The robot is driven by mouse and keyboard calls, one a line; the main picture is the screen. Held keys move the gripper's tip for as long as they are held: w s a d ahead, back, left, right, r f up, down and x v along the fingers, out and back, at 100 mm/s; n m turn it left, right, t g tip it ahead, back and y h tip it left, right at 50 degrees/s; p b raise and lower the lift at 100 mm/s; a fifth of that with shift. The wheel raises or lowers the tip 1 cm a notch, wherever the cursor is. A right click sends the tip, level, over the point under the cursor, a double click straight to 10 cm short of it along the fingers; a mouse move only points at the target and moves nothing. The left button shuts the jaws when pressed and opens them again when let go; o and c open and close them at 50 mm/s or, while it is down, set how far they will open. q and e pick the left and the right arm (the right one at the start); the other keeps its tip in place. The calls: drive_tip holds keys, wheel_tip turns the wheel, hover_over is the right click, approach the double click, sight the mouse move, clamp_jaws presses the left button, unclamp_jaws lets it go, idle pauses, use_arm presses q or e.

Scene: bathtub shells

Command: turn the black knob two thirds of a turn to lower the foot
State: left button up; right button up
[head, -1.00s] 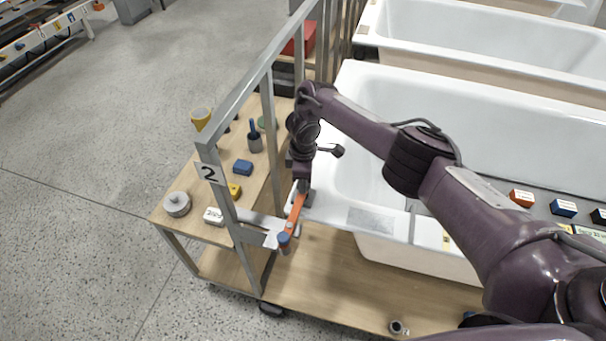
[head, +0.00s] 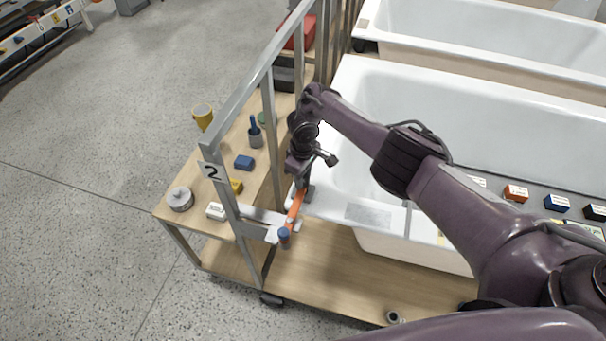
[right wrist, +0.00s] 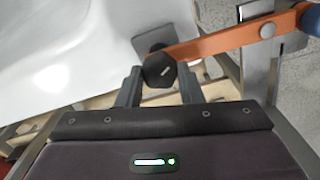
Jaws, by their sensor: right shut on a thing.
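The black knob (right wrist: 158,70) is a faceted dark knob with a pale mark, between the two fingers of my right gripper (right wrist: 159,86) in the right wrist view. My right gripper (head: 302,186) is shut on it at the near left corner of the white bathtub (right wrist: 65,45). In the head view the gripper hides the knob. A grey plate (right wrist: 150,36) shows behind the knob. An orange lever (right wrist: 225,40) runs from beside the knob to a blue end (head: 284,233). The foot cannot be made out. My left gripper is not in view.
A grey metal frame with a "2" plate (head: 211,171) stands close left of my right wrist. Colored blocks lie on the right.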

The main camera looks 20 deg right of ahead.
drive_tip(key=shift+w+r, duration=0.15)
drive_tip(key=shift+w, duration=0.05)
drive_tip(key=o, duration=0.7)
drive_tip(key=shift+c, duration=0.2)
drive_tip(key=o, duration=0.3)
drive_tip(key=shift+s, duration=0.15)
wheel_tip(320, 180, up, 8)
drive_tip(key=shift+f+p, duration=0.15)
drive_tip(key=shift+p, duration=0.5)
